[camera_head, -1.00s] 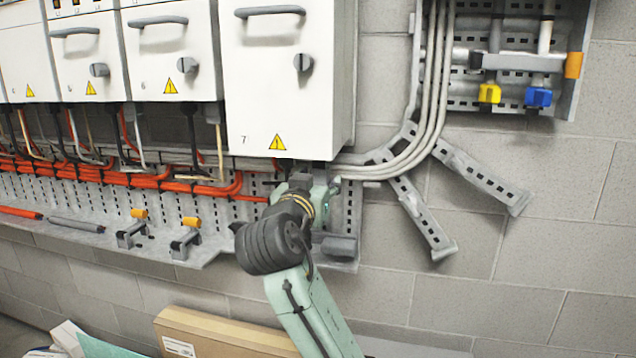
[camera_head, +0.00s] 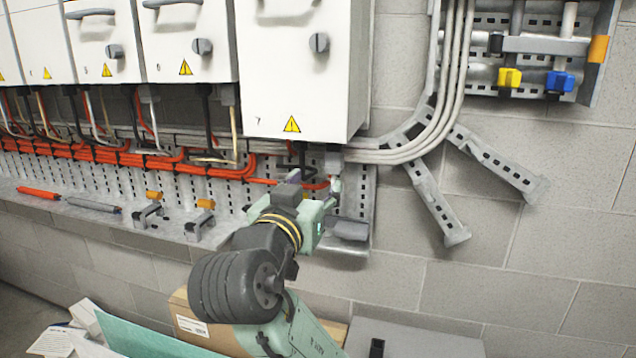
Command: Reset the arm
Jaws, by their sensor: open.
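My arm reaches up from the bottom of the head view, with its dark wrist bent toward the wall. My gripper (camera_head: 312,180) is at the end, below the large white drive cabinet (camera_head: 298,70) and in front of the perforated wall tray. Its jaws are open, and I see nothing held in them. The fingers are small in the picture and partly hidden by the gripper's own body.
Orange cables (camera_head: 120,160) run left along the tray (camera_head: 100,205). Grey conduits (camera_head: 440,110) and slotted brackets (camera_head: 490,160) are to the right. A cardboard box (camera_head: 195,325) stands below. The block wall at lower right is clear.

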